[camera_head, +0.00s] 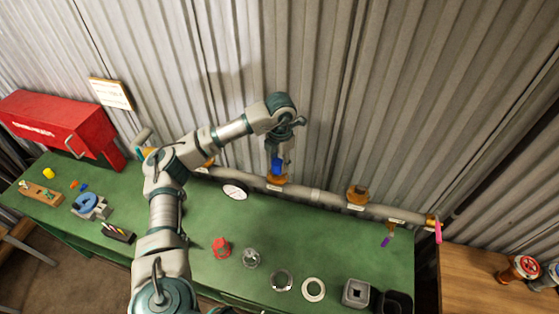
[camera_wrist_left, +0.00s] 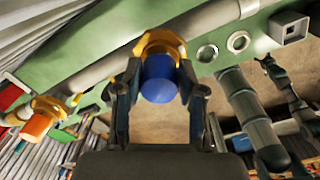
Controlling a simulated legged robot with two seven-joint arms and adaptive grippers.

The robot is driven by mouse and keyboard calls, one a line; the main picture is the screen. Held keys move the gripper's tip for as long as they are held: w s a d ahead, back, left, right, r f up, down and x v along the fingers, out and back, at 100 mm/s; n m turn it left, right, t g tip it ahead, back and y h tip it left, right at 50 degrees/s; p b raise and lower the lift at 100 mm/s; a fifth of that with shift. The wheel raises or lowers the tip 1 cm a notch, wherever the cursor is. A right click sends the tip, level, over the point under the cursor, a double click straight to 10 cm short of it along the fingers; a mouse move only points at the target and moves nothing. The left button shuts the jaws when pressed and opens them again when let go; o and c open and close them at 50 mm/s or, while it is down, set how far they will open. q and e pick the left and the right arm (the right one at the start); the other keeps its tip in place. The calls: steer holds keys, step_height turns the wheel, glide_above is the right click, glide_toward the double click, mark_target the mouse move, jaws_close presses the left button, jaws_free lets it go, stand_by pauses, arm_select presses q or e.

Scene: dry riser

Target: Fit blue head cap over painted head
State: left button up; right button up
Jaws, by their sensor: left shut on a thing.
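My left gripper (camera_head: 279,158) is shut on the blue head cap (camera_head: 277,167), at the pipe along the back of the green bench. In the left wrist view the blue cap (camera_wrist_left: 159,80) sits between the two fingers (camera_wrist_left: 158,92). An orange-gold head (camera_wrist_left: 160,42) on the pipe lies directly behind the cap there, and it shows below the cap in the head view (camera_head: 277,179). Whether the cap touches or covers it I cannot tell. Dark jointed arm parts (camera_wrist_left: 250,110) stand at the right of the wrist view; no right gripper can be made out clearly.
Another brass head (camera_head: 357,195) stands farther right on the pipe (camera_head: 318,195). A pink tag (camera_head: 438,231) hangs at its right end. A red part (camera_head: 221,247), rings (camera_head: 313,289) and a square grey block (camera_head: 356,292) lie on the bench (camera_head: 330,245). A red cabinet (camera_head: 60,125) stands left.

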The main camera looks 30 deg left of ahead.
arm_select(q)
steer(key=shift+f, duration=0.15)
steer(key=o, duration=0.8)
steer(key=shift+o, duration=0.2)
step_height(320, 180, up, 12)
steer(key=shift+d+f, duration=0.1)
